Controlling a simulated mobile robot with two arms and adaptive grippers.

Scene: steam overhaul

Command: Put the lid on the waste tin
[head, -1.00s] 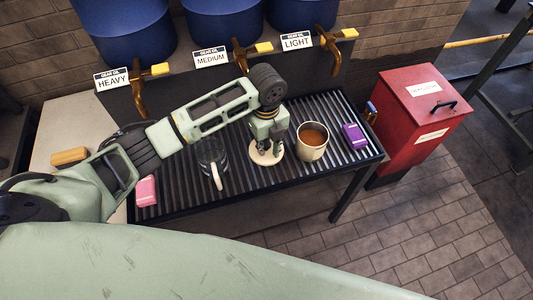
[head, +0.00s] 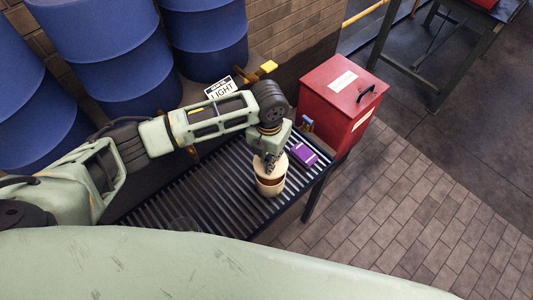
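The waste tin (head: 268,191), a cream can with brown oil in it, stands on the slatted rack near its right end. My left gripper (head: 270,164) is directly above it, pointing down, and looks shut on the pale round lid (head: 258,170). The lid is over the tin's mouth, and a strip of brown shows below its near edge, so it looks slightly above the rim; I cannot tell the exact gap. The fingers hide part of the lid. My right gripper is not in view.
A purple pack (head: 304,154) lies on the slatted rack (head: 215,192), right of the tin. A red bin (head: 342,105) with a black handle stands beyond the rack's right end. Blue drums (head: 205,40) stand behind.

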